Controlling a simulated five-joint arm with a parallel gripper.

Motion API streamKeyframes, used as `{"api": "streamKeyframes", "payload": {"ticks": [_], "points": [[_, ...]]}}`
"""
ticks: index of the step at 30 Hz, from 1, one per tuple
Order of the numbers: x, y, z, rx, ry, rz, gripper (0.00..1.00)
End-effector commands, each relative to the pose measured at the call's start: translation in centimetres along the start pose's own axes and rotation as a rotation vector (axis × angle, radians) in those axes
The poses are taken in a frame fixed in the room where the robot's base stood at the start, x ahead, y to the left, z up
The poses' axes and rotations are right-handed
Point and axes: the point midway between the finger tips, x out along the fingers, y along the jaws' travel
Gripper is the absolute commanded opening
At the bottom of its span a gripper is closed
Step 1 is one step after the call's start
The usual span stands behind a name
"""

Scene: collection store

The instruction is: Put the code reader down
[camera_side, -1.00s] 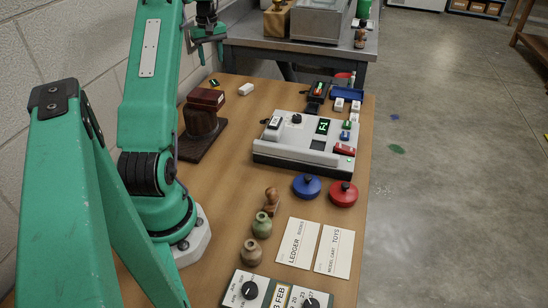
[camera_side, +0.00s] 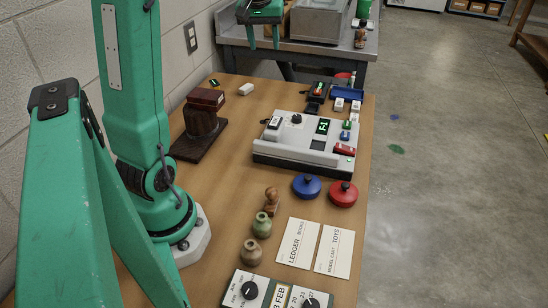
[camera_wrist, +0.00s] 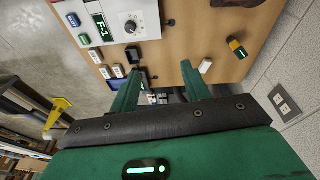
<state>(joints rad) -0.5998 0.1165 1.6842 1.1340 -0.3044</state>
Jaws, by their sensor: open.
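My gripper (camera_side: 264,42) is open with nothing between its fingers, raised beyond the table's far end in the side view. In the wrist view its two green fingers (camera_wrist: 160,72) stand wide apart. A small black-and-yellow device (camera_side: 214,83) with a green light lies near the table's far left corner, apart from my gripper. It also shows in the wrist view (camera_wrist: 237,48) at the upper right. It may be the code reader, but I cannot tell for certain. A black holder with a red-and-green piece (camera_side: 317,90) stands near the far right edge.
The wooden table (camera_side: 225,215) carries a grey console (camera_side: 310,150), a dark wooden stand (camera_side: 203,125), a white block (camera_side: 245,89) and a blue tray (camera_side: 347,94). Blue (camera_side: 307,186) and red (camera_side: 343,194) round pads sit nearer. A metal bench (camera_side: 300,52) stands behind, beside the wall.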

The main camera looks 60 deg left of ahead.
Motion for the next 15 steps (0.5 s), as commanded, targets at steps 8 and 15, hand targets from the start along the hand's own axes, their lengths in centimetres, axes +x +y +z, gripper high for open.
{"api": "streamKeyframes", "payload": {"ticks": [8, 15], "points": [[-3.0, 4.0, 7.9, 0.235, 0.064, 0.058, 0.47], [-4.2, 5.5, 14.8, 0.432, 0.118, 0.112, 0.47]]}}
